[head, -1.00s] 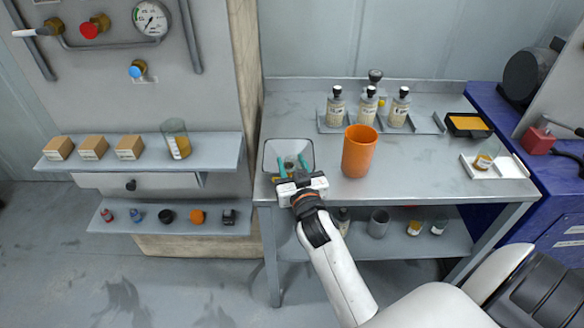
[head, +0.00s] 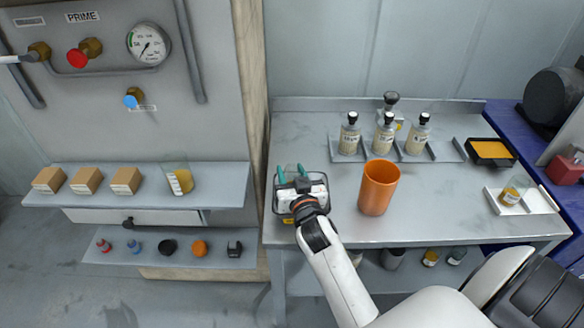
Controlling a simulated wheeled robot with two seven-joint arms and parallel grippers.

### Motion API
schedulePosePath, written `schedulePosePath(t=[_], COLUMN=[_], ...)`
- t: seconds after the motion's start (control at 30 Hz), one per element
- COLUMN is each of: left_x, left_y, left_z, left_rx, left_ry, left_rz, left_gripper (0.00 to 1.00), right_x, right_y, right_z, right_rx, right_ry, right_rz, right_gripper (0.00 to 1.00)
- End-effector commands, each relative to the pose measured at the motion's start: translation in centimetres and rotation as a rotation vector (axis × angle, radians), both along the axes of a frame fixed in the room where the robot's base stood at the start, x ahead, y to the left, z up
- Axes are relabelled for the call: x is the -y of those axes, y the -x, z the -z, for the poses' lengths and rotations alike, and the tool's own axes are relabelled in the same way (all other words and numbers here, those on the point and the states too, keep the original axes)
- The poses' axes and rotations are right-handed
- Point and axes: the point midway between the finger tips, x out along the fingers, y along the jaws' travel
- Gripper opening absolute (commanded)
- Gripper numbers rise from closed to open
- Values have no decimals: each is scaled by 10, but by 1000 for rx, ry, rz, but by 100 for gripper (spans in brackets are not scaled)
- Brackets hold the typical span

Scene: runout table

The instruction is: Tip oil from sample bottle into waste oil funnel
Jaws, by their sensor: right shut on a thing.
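My right gripper (head: 292,177) is over the waste oil funnel, with its teal fingers pointing toward the table's back. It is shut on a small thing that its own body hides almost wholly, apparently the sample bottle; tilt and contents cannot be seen. The square grey waste oil funnel (head: 248,190) sits at the table's front left corner, its opening largely covered by my gripper. No oil stream is visible. My left gripper is not in view.
An orange cup (head: 379,188) stands close right of my gripper. Several black-capped bottles (head: 385,135) stand in a rack behind. An amber jar (head: 511,193) is on a white tray (head: 537,201) at right. A shelf (head: 215,194) with boxes and a beaker (head: 178,178) is left.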

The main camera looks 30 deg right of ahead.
Motion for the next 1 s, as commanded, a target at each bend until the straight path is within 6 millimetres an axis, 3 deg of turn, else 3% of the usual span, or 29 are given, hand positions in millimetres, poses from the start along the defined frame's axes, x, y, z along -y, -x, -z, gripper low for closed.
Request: schedulePosePath(t=[0.03, 0.17, 0.4, 1.0], left_x=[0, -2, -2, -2], left_y=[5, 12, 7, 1], left_z=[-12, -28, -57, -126], left_rx=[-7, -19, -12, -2], left_ry=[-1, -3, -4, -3], left_rz=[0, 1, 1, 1], left_gripper=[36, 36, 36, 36], right_x=[-1, -4, -11, -11], right_y=[0, 1, 3, 3], right_z=[-6, -3, 5, 4], right_rx=[-13, -44, -117, -217], right_ry=[-41, -173, -473, -898], right_rz=[0, -1, -1, 0], right_gripper=[18, 18, 18, 18])
